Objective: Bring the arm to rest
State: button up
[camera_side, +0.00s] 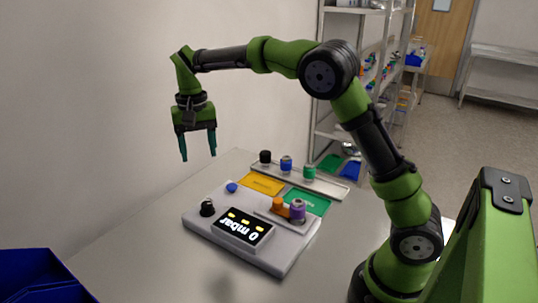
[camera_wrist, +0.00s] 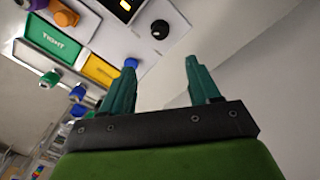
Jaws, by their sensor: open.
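My gripper (camera_side: 199,158) hangs in the air above the back left of the table, pointing down. Its two teal fingers are apart with nothing between them. In the wrist view my gripper (camera_wrist: 160,78) also shows open and empty, with bare table or wall beyond it. My arm is raised and bent, and it touches nothing that I can see.
The device (camera_side: 195,223) below has a display reading "0 mbar", a black knob (camera_side: 207,208), a blue button (camera_side: 231,187) and an orange and purple part. Yellow (camera_side: 261,184) and green (camera_side: 308,201) plates lie behind. A rail (camera_side: 327,186) holds black, blue and green pieces. A blue bin (camera_side: 45,275) stands front left.

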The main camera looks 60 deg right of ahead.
jog(key=shift+r, duration=0.15)
jog(key=s+a+r+n+t+y, duration=0.1)
jog(key=s+t, duration=0.6)
jog(key=s, duration=1.8)
notch_tip(320, 180, up, 2)
jog(key=shift+s+r+n+y, duration=0.2)
jog(key=shift+n+y, duration=0.3)
jog(key=shift+n, duration=0.7)
